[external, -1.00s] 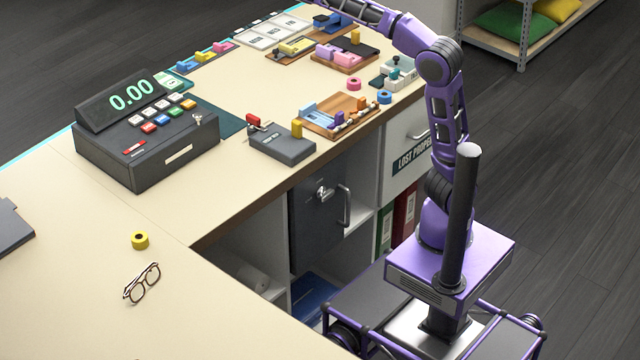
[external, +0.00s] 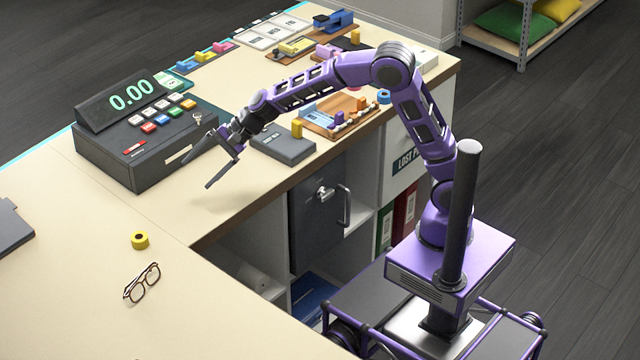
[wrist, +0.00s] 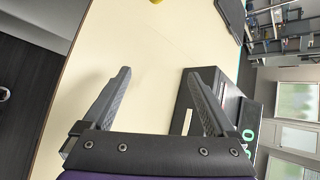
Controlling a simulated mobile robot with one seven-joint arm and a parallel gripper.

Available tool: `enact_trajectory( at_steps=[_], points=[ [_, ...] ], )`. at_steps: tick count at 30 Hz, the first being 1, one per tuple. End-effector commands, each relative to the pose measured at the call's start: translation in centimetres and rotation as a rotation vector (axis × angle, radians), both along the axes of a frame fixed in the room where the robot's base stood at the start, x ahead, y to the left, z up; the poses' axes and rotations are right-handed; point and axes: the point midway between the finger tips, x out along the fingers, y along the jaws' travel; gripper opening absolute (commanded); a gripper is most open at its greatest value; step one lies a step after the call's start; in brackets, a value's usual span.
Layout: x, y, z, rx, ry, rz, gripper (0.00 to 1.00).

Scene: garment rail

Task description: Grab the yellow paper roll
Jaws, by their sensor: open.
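The yellow paper roll (external: 140,240) is a small yellow ring with a dark centre, lying on the cream counter in the external view, left of the inner corner. In the wrist view a yellow sliver at the top edge (wrist: 155,1) appears to be the same roll, mostly cut off. My gripper (external: 197,172) is open and empty, above the counter in front of the cash register, up and right of the roll and apart from it. Its two spread fingers (wrist: 163,95) show in the wrist view with bare counter between them.
The cash register (external: 150,140) stands close beside my gripper. Glasses (external: 142,284) lie just below the roll. A dark flat box (external: 283,145) sits under my forearm. The counter between gripper and roll is clear. A dark flat object (external: 12,225) lies at far left.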

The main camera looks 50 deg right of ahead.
Motion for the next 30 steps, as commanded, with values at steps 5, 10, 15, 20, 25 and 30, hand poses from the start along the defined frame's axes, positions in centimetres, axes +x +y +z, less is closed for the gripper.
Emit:
enact_trajectory(
  at_steps=[5, 10, 15, 20, 25, 30],
  points=[
    [-3.0, 3.3, -2.6, 0.298, 0.311, -0.148, 0.92],
    [-4.3, 5.0, -3.2, 0.515, 0.515, -0.278, 0.92],
    [-4.4, 5.6, -3.2, 0.621, 0.606, -0.349, 0.92],
    [-4.0, 7.1, -3.9, 0.636, 0.623, -0.359, 0.92],
    [-2.8, 10.2, -5.3, 0.634, 0.62, -0.357, 0.92],
    [-1.6, 13.4, -6.7, 0.633, 0.619, -0.358, 0.92]
  ],
)
